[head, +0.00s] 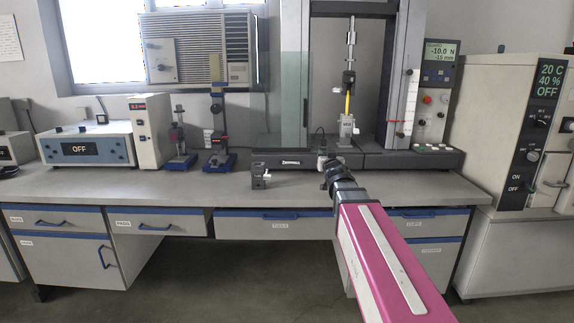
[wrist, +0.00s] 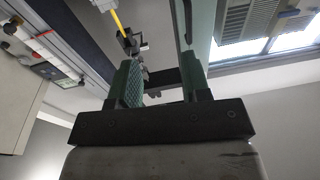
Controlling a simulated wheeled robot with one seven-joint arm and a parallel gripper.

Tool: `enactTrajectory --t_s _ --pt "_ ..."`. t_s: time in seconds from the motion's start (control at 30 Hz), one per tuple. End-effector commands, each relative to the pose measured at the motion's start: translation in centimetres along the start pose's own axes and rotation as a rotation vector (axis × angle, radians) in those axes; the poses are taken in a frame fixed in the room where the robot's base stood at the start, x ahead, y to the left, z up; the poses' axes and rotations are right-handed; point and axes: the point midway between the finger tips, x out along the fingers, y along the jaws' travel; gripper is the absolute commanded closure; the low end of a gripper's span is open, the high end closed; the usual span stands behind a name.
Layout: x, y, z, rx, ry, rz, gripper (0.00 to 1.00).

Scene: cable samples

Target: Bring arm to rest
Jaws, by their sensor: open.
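My arm (head: 385,262) with its pink link reaches from the lower right of the head view toward the test machine. My gripper (head: 325,160) is at its far end, in front of the machine's base. In the wrist view my gripper (wrist: 160,85) shows two green-padded fingers standing apart with nothing between them. A yellow cable sample (head: 347,103) is upright between the upper and lower clamps of the test machine (head: 285,157). Its yellow length also shows in the wrist view (wrist: 117,22), beyond my fingers.
The bench top (head: 200,184) is clear at front left. A small grey block (head: 260,176) stands near my gripper. Two blue-based stands (head: 219,160) and a box reading OFF (head: 85,150) are to the left. A display (head: 441,51) reads -10.0 N. A cabinet (head: 500,125) stands right.

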Motion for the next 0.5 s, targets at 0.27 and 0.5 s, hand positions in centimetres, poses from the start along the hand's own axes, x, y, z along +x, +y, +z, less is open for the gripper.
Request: enactTrajectory --t_s 0.27,0.5 --pt "-3.8 2.4 10.6 -0.007 -0.352 0.111 0.56" --pt "-12.7 4.0 23.4 -0.013 -0.858 0.18 0.56"
